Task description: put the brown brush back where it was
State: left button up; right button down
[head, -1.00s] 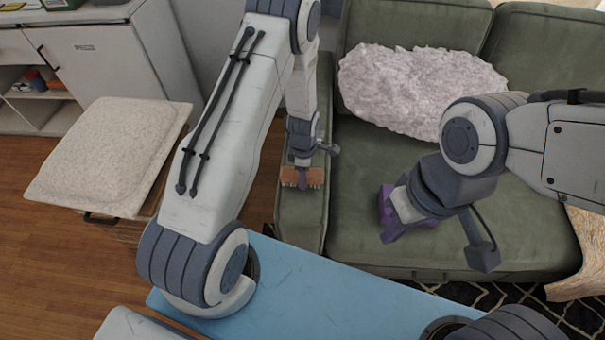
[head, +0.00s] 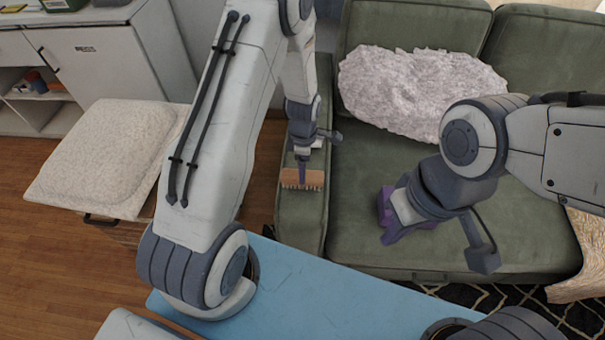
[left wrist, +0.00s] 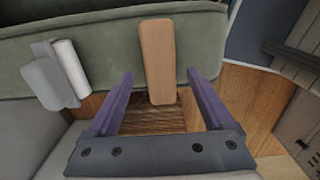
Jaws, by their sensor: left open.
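The brown brush (head: 302,179) rests on the green sofa's left armrest (head: 300,222), its pale bristles showing along its lower side in the head view. In the left wrist view its smooth brown back (left wrist: 157,55) is upright in the picture, with its lower end past the armrest edge. My left gripper (head: 302,168) is just behind the brush in the head view. Its purple fingers are spread apart with a gap on each side of the brush in the left wrist view. My right gripper (head: 393,217) hangs over the sofa seat; its finger gap is hidden.
A fluffy pale cushion (head: 415,85) lies against the sofa back. A cream-topped stool (head: 105,155) stands left of the sofa, near a white cabinet (head: 115,65). Wood floor (head: 50,250) is clear at the lower left.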

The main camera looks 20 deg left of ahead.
pick_arm(q)
jog(key=s+d+r+m, duration=0.2)
jog(key=d+r+m, duration=0.1)
jog(key=r, duration=0.4)
jog(key=s+d+r+m, duration=0.1)
jog(key=d+r+m, duration=0.25)
jog(key=r, duration=0.25)
jog(key=s+d+r+m, duration=0.2)
jog(key=s+r+m, duration=0.2)
jog(key=s+m, duration=0.3)
jog(key=s+d+r+m, duration=0.2)
jog(key=s+r+m, duration=0.2)
jog(key=s+m, duration=0.3)
jog(key=s+d+r+m+h, duration=0.1)
jog(key=s+d+r+m, duration=0.2)
jog(key=s+m, duration=0.3)
jog(key=shift+s+r+m, duration=0.4)
jog(key=shift+r+m, duration=0.05)
jog(key=shift+m, duration=0.6)
jog(key=shift+d, duration=0.1)
notch_tip(320, 180, up, 4)
jog(key=p, duration=0.4)
jog(key=shift+r, duration=0.1)
